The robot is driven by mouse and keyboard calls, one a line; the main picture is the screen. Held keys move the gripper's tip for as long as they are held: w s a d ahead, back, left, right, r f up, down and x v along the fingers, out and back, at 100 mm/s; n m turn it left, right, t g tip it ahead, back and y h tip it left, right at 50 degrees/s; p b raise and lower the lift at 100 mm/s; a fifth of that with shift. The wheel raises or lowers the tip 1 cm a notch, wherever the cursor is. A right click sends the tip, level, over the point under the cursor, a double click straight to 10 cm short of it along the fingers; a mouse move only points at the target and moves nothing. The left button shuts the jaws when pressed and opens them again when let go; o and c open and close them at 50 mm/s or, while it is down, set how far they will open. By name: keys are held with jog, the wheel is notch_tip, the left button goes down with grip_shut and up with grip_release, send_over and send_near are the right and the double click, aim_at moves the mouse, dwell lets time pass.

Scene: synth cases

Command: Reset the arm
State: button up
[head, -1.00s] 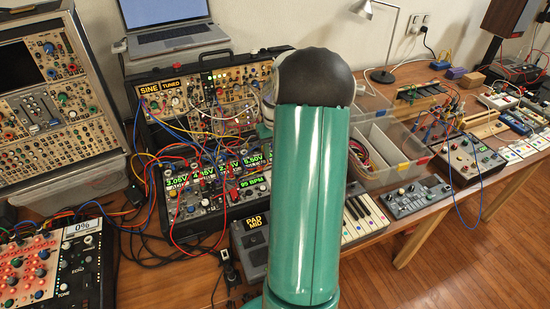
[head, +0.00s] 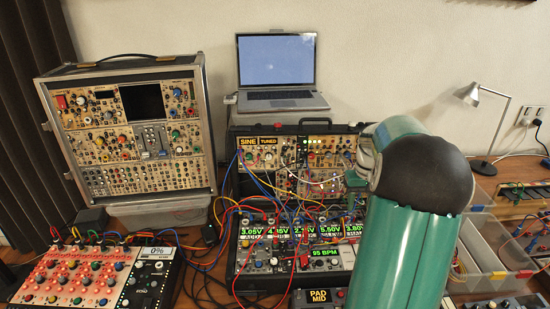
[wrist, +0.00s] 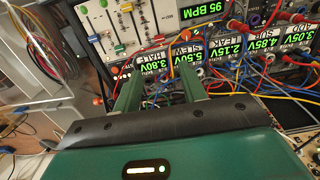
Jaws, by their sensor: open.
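My gripper (wrist: 160,88) shows in the wrist view with its two green fingers apart, nothing visible held between them. Behind the fingers are the patch cables and lit displays of the modular synth (wrist: 185,60); I cannot tell how close they are or whether they touch. In the head view my green arm (head: 402,250) rises at the right with a black elbow (head: 423,182) and bends over toward the synth case (head: 265,172). The fingers are mostly hidden behind the elbow in that view.
A laptop (head: 277,62) stands behind the synth. A metal-framed case (head: 130,135) is at the left, with a red-lit controller (head: 75,277) in front. Loose cables hang between them. A desk lamp (head: 485,98) and clear bins (head: 492,245) are at the right.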

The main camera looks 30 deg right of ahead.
jog(key=shift+a, duration=0.1)
jog(key=w+a+r+n+t+h, duration=0.1)
jog(key=a+r, duration=0.4)
jog(key=a, duration=0.6)
jog(key=w+a+r+n+t+h, duration=0.15)
jog(key=a+r, duration=0.35)
jog(key=a, duration=0.7)
jog(key=s+a+n+t+y, duration=0.1)
jog(key=s+a+n, duration=0.1)
jog(key=s+a, duration=0.4)
jog(key=s+a+n+t+y, duration=0.1)
jog(key=s+a, duration=0.5)
jog(key=a, duration=0.7)
jog(key=shift+a+r+n+t, duration=0.2)
jog(key=shift+n+t, duration=0.15)
jog(key=shift+t, duration=0.2)
